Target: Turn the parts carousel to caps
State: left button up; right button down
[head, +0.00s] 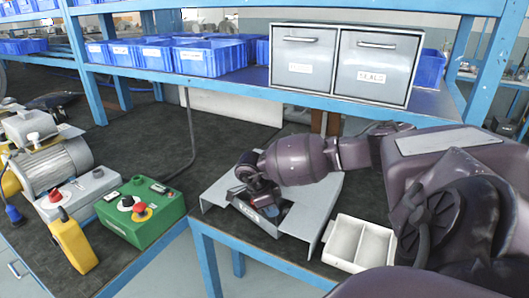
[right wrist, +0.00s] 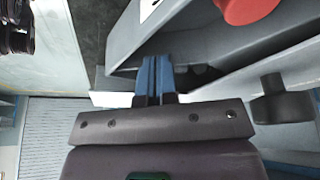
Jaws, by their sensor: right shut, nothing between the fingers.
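A grey sheet-metal fixture (head: 222,192) stands on the bench front, with a small label on its front; the label is too small to read. I cannot make out the parts carousel for certain; my right arm covers much of this spot. My right gripper (head: 250,186) is over the fixture in the head view. In the right wrist view its blue fingers (right wrist: 155,75) are shut together and empty, with the tips by a grey trough-like part (right wrist: 200,50). A red round part (right wrist: 245,10) and a dark grey knob (right wrist: 282,100) show to the right. My left gripper is out of view.
A white two-part tray (head: 345,242) stands right of the fixture. A green control box (head: 140,212), a yellow pendant (head: 73,240) and a grey motor (head: 50,165) stand at left. Two grey drawers (head: 340,62) and blue bins (head: 205,60) fill the shelf above. The dark mat (head: 190,150) behind is largely clear.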

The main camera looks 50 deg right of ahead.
jog(key=shift+s+d+n, duration=0.25)
jog(key=shift+s+n, duration=0.15)
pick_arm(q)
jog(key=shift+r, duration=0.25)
pick_arm(e)
jog(key=shift+s+d, duration=0.3)
jog(key=shift+s, duration=0.15)
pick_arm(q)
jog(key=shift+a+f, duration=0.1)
pick_arm(e)
jog(key=shift+s+d, duration=0.1)
